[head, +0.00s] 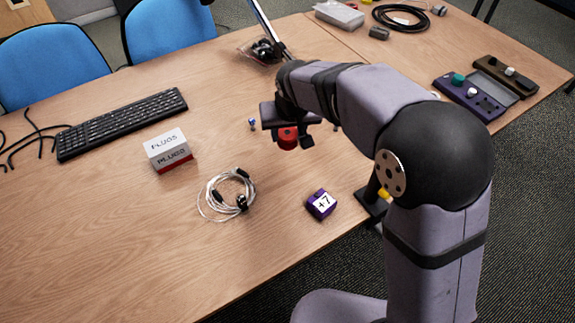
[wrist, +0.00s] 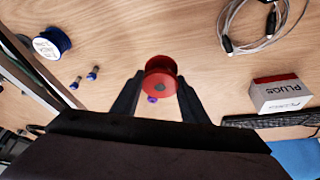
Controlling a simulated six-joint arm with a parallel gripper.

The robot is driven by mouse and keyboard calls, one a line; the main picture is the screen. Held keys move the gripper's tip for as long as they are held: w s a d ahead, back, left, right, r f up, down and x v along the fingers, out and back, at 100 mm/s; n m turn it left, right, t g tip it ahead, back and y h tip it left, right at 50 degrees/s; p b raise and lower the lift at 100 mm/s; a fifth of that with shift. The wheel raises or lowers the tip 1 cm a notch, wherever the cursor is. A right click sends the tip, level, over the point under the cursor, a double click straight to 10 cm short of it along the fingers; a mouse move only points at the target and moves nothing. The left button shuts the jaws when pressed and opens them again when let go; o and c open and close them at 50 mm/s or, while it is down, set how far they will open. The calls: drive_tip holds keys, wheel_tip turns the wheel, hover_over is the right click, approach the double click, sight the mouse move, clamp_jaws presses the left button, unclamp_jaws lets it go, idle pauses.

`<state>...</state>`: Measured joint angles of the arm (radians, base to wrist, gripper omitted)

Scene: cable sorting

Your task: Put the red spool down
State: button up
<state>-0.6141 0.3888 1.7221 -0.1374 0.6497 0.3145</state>
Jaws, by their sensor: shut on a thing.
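A red spool (head: 288,138) hangs below my gripper (head: 288,130) in the head view, over the middle of the wooden table. In the wrist view the red spool (wrist: 160,80) sits between the two dark fingers of my gripper (wrist: 160,90), which are shut on it. The spool appears to be above the table top, though the exact gap cannot be told. A small purple-blue thing shows just under the spool in the wrist view, partly hidden by it.
A white and red PLUGS box (head: 168,150), a coiled pale cable (head: 229,194), a purple +7 block (head: 321,204) and a keyboard (head: 122,122) lie on the table (head: 120,230). A blue spool (wrist: 52,43) and small blue plugs (wrist: 93,73) lie left in the wrist view.

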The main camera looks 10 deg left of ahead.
drive_tip(key=shift+f, duration=5)
drive_tip(key=shift+f, duration=0.15)
drive_tip(key=o, duration=1.1)
drive_tip(key=shift+o, duration=0.2)
drive_tip(key=shift+r, duration=0.25)
drive_tip(key=v, duration=1.2)
drive_tip(key=shift+f, duration=0.1)
